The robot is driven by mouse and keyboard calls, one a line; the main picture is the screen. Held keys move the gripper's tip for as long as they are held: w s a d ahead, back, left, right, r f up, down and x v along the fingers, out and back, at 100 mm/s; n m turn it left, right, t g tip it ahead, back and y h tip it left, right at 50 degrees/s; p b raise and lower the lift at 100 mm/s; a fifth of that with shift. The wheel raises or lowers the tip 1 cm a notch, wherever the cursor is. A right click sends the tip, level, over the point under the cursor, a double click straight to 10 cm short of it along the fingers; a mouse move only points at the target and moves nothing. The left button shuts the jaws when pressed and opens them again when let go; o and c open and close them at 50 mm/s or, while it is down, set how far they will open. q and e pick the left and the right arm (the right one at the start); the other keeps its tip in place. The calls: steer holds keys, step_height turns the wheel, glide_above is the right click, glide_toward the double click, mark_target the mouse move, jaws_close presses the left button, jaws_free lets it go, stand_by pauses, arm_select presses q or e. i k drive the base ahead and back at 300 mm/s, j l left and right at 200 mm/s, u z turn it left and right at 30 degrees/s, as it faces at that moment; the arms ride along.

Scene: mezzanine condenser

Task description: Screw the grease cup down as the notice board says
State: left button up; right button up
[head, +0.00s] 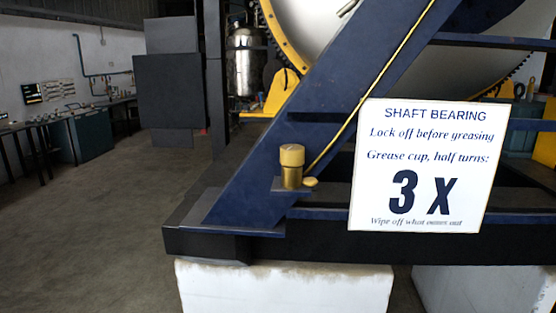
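The grease cup (291,168) is a small brass cylinder with a wider, yellowish cap. It stands upright on a small ledge of the dark blue frame, near the middle of the head view. The notice board (419,165) is white and stands to the right of the cup. It reads "SHAFT BEARING", "Lock off before greasing", "Grease cup, half turns: 3 X" and "Wipe off what oozes out". A small yellowish lump (311,182) lies beside the cup, on its right. Neither of my grippers shows in this view.
A dark blue slanted beam (325,95) rises behind the cup, with a thin yellow line along it. The frame rests on white blocks (285,288). A large pale drum (415,65) stands behind. Open floor (110,220) lies at the left, with benches along the wall.

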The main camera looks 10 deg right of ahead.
mark_target(291, 155)
steer(key=u, duration=1.6)
steer(key=k+l, duration=0.1)
steer(key=l, duration=1.05)
steer(key=k+l+u, duration=0.1)
steer(key=l, duration=0.5)
steer(key=k, duration=0.05)
